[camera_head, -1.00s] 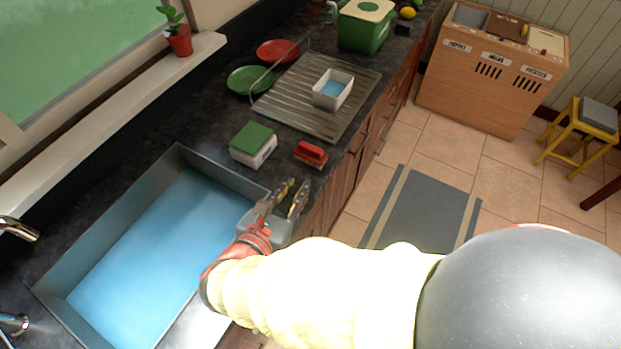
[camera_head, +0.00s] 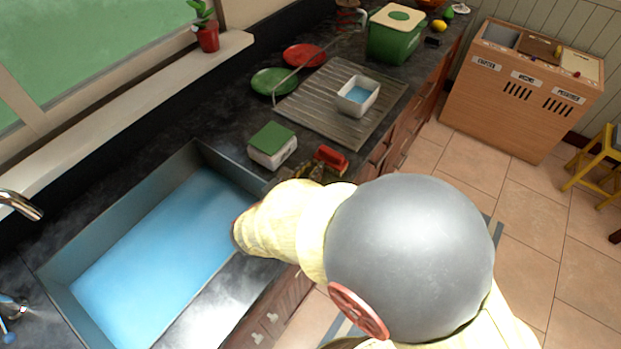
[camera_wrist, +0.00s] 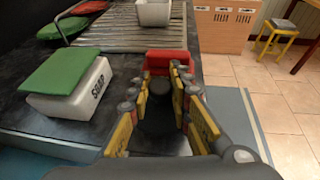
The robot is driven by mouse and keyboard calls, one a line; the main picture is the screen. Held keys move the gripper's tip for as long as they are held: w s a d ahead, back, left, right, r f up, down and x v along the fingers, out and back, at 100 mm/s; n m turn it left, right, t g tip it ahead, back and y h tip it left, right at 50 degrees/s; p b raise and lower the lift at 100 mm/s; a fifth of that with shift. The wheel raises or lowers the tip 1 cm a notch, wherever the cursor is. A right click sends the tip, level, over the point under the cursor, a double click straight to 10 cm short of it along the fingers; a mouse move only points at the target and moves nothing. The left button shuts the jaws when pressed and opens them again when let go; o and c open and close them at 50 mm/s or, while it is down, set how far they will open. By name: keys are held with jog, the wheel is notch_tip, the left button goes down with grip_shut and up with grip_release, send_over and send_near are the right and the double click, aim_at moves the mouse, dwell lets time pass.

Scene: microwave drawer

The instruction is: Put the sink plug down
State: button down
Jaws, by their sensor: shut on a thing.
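In the head view my arm hides the plug and most of the gripper, with only bits of the fingers (camera_head: 318,172) showing. The sink (camera_head: 215,160), holding blue water, lies to the left of my gripper.
The ribbed draining board (camera_head: 320,118) holds a white tub (camera_head: 357,96). Green (camera_head: 273,82) and red (camera_head: 304,55) plates lie behind.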

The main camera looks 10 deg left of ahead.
jog(key=shift+w+f, duration=0.2)
jog(key=shift+f, duration=0.15)
jog(key=shift+w+a+f+b, duration=0.15)
jog(key=shift+f+b, duration=0.7)
jog(key=shift+f, duration=0.7)
jog(key=shift+f, duration=0.1)
jog(key=c, duration=1.6)
grip_release()
jog(key=shift+f, duration=0.1)
jog(key=shift+c, duration=0.2)
